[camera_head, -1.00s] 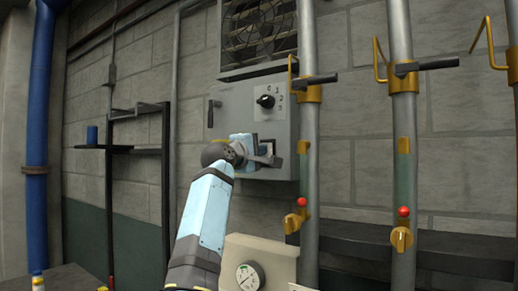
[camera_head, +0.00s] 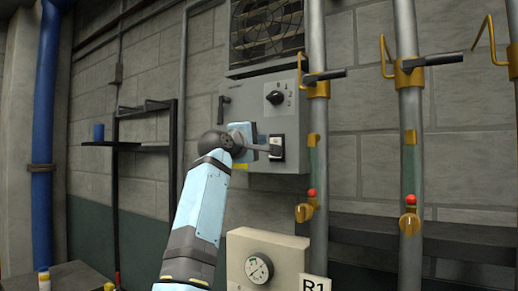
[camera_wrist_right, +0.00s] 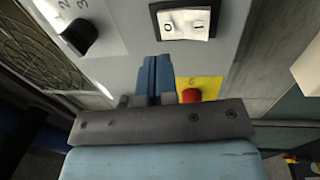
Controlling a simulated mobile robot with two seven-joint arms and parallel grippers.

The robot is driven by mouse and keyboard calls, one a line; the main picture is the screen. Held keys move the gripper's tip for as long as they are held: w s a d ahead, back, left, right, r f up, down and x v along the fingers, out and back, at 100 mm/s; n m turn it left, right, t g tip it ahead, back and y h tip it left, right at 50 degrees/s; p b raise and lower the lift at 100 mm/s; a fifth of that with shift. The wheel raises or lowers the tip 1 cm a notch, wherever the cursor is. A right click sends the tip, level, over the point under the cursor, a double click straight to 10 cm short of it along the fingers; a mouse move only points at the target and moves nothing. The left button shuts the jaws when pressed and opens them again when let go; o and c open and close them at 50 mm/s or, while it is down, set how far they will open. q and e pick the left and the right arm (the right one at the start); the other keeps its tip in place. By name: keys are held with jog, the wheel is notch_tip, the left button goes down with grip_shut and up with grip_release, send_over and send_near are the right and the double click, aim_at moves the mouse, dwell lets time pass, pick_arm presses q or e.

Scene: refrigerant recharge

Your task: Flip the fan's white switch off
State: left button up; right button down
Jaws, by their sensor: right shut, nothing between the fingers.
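The white rocker switch (camera_head: 277,148), in a black frame, sits low on the right of the fan's grey control box (camera_head: 240,120). In the right wrist view the switch (camera_wrist_right: 184,24) is at the top, marked 0 and 1; I cannot tell which side is pressed. My right gripper (camera_head: 267,149) is just left of the switch in the head view. In the right wrist view its narrow blue fingers (camera_wrist_right: 153,72) are shut and empty, pointing at the panel below the switch. Contact with the panel cannot be told. My left gripper is not in view.
The black numbered knob (camera_head: 275,97) is above the switch, and the fan grille (camera_head: 266,32) above that. A red button (camera_wrist_right: 190,95) on a yellow plate is beside my fingers. Vertical pipes (camera_head: 318,200) with yellow valve fittings stand right of the box.

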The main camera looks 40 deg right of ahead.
jog(key=s+a+r+b, duration=0.1)
jog(key=s+a+b, duration=0.1)
jog(key=a, duration=0.6)
jog(key=shift+s+a+r, duration=0.15)
jog(key=shift+s+a, duration=0.25)
jog(key=shift+s, duration=0.45)
jog(key=shift+d, duration=0.15)
